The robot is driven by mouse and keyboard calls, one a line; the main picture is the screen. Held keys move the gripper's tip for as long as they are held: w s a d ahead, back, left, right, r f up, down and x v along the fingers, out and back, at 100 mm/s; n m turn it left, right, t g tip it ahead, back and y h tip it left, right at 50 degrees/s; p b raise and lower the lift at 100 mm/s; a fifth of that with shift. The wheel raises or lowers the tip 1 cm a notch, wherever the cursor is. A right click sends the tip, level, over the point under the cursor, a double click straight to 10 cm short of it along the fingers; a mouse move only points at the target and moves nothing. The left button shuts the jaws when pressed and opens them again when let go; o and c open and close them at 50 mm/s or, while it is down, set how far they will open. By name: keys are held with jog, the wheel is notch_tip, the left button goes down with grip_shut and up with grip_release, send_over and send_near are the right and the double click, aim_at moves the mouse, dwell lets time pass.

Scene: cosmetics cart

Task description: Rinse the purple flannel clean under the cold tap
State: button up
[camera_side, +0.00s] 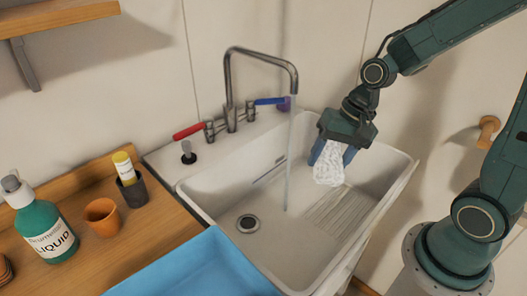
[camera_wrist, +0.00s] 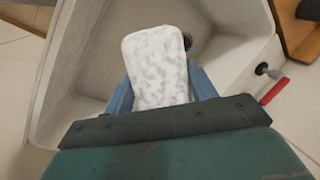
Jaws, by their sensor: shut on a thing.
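My gripper (camera_side: 332,152) is shut on a white, grey-mottled, slab-like thing (camera_side: 329,168), held above the right part of the sink. In the wrist view the thing (camera_wrist: 157,62) stands between my blue fingers (camera_wrist: 161,92). No purple shows on it; I cannot tell whether it is the flannel under a white coating. The tap (camera_side: 262,54) arches over the sink, and a thin stream of water (camera_side: 290,150) falls from it, left of the held thing and apart from it. The blue lever (camera_side: 268,101) is right of the spout's base, the red lever (camera_side: 187,131) left.
The white sink (camera_side: 215,185) has a drain (camera_side: 247,224) and a ribbed slope at right. A small purple shape (camera_side: 284,103) is by the blue lever. A green liquid bottle (camera_side: 50,230), terracotta cup (camera_side: 102,217) and dark pot (camera_side: 132,190) stand left. A blue tray (camera_side: 205,268) is in front.

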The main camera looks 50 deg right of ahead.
aim_at(339, 162)
jog(key=w+f, duration=0.2)
jog(key=w, duration=0.8)
jog(key=shift+w+d, duration=0.15)
dwell(0.5)
jog(key=shift+d, duration=0.65)
dwell(0.6)
dwell(0.4)
jog(key=shift+s+a, duration=0.15)
jog(key=shift+s, duration=3.85)
jog(key=shift+s+a+r, duration=0.1)
jog(key=shift+s+r, duration=0.9)
jog(key=shift+s, duration=0.25)
jog(key=shift+s+r, duration=0.95)
jog(key=shift+s, duration=0.3)
jog(key=shift+w, duration=0.1)
